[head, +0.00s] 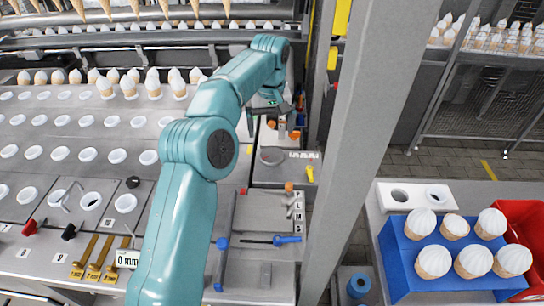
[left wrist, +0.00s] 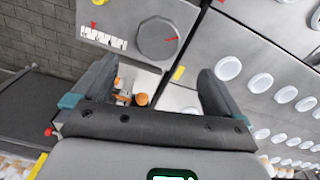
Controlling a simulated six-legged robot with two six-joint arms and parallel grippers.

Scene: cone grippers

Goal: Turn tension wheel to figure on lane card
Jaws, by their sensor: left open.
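A grey round wheel (head: 271,156) lies on a metal panel beyond the lever plate in the head view. In the left wrist view a round grey dial (left wrist: 157,40), which looks like this wheel, has a red pointer mark at its edge. A white scale with a red pointer (left wrist: 103,38) is beside it. My left gripper (head: 272,120) is open above the panel, beyond the wheel. In the left wrist view its spread fingers (left wrist: 155,85) are empty and apart from the dial. A white card (head: 127,258) reads "0 mm". My right gripper is out of view.
Orange knobs (head: 283,124) sit below my left gripper. A blue-handled lever (head: 288,240) and L, M, S marks are nearer. A grey post (head: 365,130) stands right of the panel. White-cupped lanes (head: 85,120) fill the left. A blue crate (head: 398,262) holds several cones.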

